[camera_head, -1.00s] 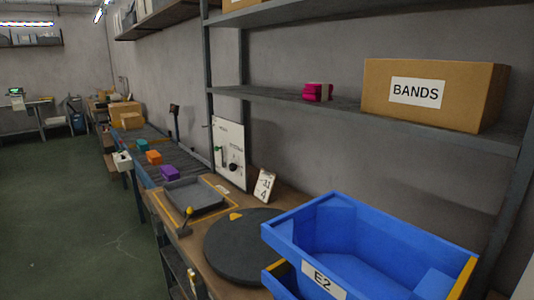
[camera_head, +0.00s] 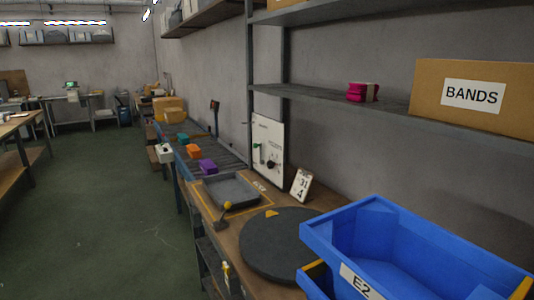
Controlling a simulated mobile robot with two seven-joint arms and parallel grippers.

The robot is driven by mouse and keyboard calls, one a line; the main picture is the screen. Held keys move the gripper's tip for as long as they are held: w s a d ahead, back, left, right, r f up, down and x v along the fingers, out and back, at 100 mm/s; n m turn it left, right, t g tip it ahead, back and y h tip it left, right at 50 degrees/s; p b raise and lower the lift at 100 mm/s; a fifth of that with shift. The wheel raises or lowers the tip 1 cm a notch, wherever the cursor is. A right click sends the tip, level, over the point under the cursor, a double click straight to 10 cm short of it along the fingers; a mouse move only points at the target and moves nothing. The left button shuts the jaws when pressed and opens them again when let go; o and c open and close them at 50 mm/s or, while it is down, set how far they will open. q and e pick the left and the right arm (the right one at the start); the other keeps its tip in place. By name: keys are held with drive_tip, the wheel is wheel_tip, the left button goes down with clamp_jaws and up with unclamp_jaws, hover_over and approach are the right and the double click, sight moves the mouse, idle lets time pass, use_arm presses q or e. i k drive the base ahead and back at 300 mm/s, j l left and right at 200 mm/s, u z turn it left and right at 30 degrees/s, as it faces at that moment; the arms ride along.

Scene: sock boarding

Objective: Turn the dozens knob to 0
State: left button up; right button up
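A white upright panel (camera_head: 268,137) stands at the back of the workbench, against the shelf post. Neither of my grippers shows in the head view.
A grey tray (camera_head: 231,191), a yellow-knobbed lever (camera_head: 227,206), a dark round turntable (camera_head: 285,244) and a number card (camera_head: 302,184) are on the bench. A blue bin (camera_head: 375,225) marked E2 fills the lower right. Open green floor (camera_head: 110,215) lies left.

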sight(270, 165)
drive_tip(key=i+j+z, duration=0.1)
drive_tip(key=z, duration=0.35)
drive_tip(key=i+j+z, duration=0.1)
drive_tip(key=z, duration=0.35)
drive_tip(key=j+z, duration=0.3)
drive_tip(key=z, duration=0.15)
drive_tip(key=j+z, duration=0.35)
drive_tip(key=j, duration=0.75)
drive_tip(key=j+z, duration=0.4)
drive_tip(key=j, duration=0.7)
